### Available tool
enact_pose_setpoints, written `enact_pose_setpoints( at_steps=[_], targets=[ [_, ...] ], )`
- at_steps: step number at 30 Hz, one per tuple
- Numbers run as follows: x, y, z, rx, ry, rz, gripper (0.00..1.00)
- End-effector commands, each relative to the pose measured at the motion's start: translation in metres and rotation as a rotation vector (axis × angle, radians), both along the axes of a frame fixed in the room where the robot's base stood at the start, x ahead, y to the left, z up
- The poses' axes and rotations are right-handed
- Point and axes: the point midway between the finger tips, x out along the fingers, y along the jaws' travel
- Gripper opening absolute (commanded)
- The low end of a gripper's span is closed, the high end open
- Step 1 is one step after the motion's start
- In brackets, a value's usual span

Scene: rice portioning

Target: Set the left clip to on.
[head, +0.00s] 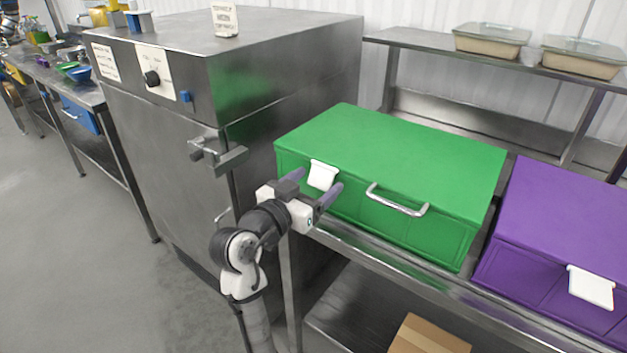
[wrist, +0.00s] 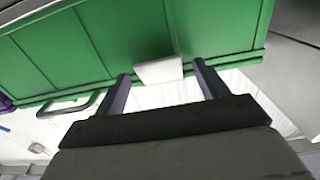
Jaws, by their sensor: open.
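The green box (head: 400,150) stands on the steel table with its lid down. A white clip (head: 323,175) sits at the left of its front top edge and hangs against the front. The clip also shows in the wrist view (wrist: 160,71), at the box's edge between my fingers. My gripper (head: 318,186) is open in front of the clip, one finger on each side of it. The fingertips (wrist: 160,72) reach near the box's front face; I cannot tell whether they touch it. Nothing is held.
A silver handle (head: 398,203) sticks out of the green box's front, right of the clip. A purple box (head: 570,220) with its own white clip (head: 591,287) stands to the right. A steel cabinet (head: 165,150) with a protruding latch stands close on the left. A cardboard box (head: 428,337) lies below.

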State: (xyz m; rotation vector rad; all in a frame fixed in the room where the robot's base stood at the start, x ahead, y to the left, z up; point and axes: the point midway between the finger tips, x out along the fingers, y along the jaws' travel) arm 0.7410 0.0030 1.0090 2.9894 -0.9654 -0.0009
Motion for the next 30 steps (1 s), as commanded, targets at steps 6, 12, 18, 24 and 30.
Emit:
enact_pose_setpoints(
  at_steps=[6,12,18,24,30],
  targets=[
    [0.001,-0.001,0.000,0.001,-0.001,0.000,0.73],
    [0.001,0.000,0.000,0.001,-0.001,0.000,0.53],
    [0.001,0.000,0.000,0.000,0.000,0.000,0.28],
    [0.001,-0.001,-0.005,-0.013,-0.021,0.001,0.28],
    [0.003,-0.002,-0.012,-0.063,-0.090,0.001,0.28]
  ],
)
